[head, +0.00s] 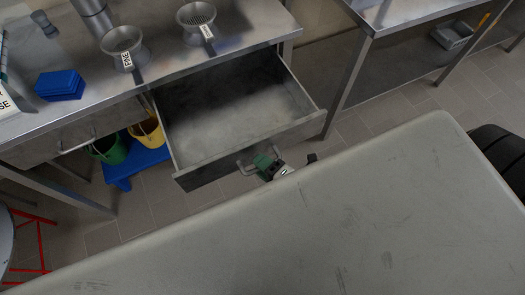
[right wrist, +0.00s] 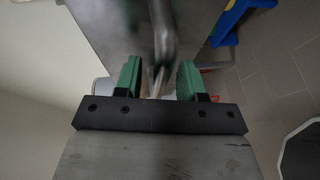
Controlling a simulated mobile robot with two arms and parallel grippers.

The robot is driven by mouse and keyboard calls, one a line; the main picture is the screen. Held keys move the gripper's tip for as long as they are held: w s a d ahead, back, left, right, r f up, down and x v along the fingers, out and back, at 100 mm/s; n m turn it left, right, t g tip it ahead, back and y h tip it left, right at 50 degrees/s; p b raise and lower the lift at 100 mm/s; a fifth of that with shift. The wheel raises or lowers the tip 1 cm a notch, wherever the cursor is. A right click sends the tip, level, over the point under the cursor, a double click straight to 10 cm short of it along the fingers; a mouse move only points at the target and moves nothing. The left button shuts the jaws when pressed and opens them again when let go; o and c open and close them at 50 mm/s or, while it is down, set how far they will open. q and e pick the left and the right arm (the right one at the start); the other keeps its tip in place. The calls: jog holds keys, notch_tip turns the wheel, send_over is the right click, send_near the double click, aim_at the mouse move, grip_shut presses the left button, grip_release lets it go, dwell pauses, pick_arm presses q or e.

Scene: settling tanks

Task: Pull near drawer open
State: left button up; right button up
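The near drawer (head: 205,172) stands pulled well out from under the steel bench in the head view; its inside is empty. Its bar handle (head: 245,165) is on the outer face. My right gripper (head: 268,163), with green fingers, is at the handle, which partly hides behind it. In the right wrist view the handle (right wrist: 163,38) runs between the two green fingers of the right gripper (right wrist: 160,78). The fingers are apart, with a gap on each side of the bar. My left gripper is in neither view.
The steel bench (head: 150,88) carries two strainer-like cups (head: 124,45) (head: 197,20) and a blue block (head: 60,85). A shut drawer (head: 45,148) is at the left. Green (head: 110,150) and yellow (head: 148,132) buckets are below, by a blue stool (head: 125,170). A second table (head: 395,15) stands right.

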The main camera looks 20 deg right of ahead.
jog(key=shift+s, duration=0.1)
jog(key=b+v, duration=0.1)
jog(key=v, duration=0.9)
jog(key=shift+s+d, duration=0.15)
jog(key=shift+s, duration=0.15)
jog(key=s+d+f+m+g+h, duration=0.25)
jog(key=f+m, duration=0.25)
jog(key=f, duration=0.6)
jog(key=s+d+f+m+g+h, duration=0.1)
jog(key=s+f+m+g+h, duration=0.15)
jog(key=f+m, duration=0.6)
jog(key=s+d+f+m+g+h, duration=0.1)
jog(key=s+f+m+g, duration=0.5)
jog(key=s+f, duration=0.6)
notch_tip(320, 180, down, 4)
jog(key=shift+s+d+r+g+h, duration=0.2)
jog(key=shift+s+d+g+h, duration=0.15)
jog(key=shift+g, duration=0.85)
jog(key=shift+d, duration=0.1)
dwell(1.9)
